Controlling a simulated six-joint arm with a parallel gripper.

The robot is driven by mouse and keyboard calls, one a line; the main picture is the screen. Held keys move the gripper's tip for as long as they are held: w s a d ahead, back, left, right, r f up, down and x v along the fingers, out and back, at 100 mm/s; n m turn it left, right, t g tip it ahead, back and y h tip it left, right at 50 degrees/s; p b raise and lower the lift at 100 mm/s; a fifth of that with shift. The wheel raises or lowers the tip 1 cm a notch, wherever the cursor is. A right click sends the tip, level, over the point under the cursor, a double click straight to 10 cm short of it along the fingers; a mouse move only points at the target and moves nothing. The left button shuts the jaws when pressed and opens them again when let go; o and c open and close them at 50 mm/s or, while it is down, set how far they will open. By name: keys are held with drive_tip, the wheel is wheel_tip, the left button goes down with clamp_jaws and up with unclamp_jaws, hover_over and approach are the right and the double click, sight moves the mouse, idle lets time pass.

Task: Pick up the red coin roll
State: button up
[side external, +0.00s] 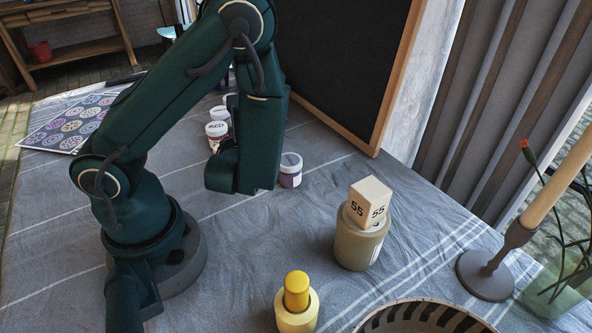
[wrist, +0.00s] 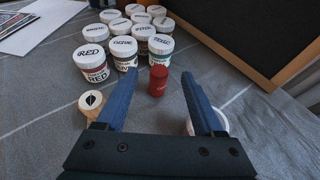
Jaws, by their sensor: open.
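The red coin roll (wrist: 158,80) is a small red cylinder standing upright on the cloth in the wrist view. It shows beyond and between the two blue fingers of my gripper (wrist: 162,78). My gripper is open and nothing is between its fingertips that I can see held. The roll appears apart from both fingers. In the side view my wrist and arm cover the area, and neither the roll nor the fingertips can be made out there.
Several labelled paint jars (wrist: 93,62) stand just behind the roll. A wooden piece with a dark mark (wrist: 92,100) is left of my gripper, and a white-rimmed jar (side external: 290,170) is to its right. A framed blackboard (side external: 345,70) stands behind. Cloth is bare in front.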

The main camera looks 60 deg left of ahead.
drive_tip(key=shift+f, duration=0.55)
drive_tip(key=shift+w+a+f, duration=0.1)
drive_tip(key=shift+a+f, duration=0.05)
drive_tip(key=shift+x, duration=2.35)
clamp_jaws()
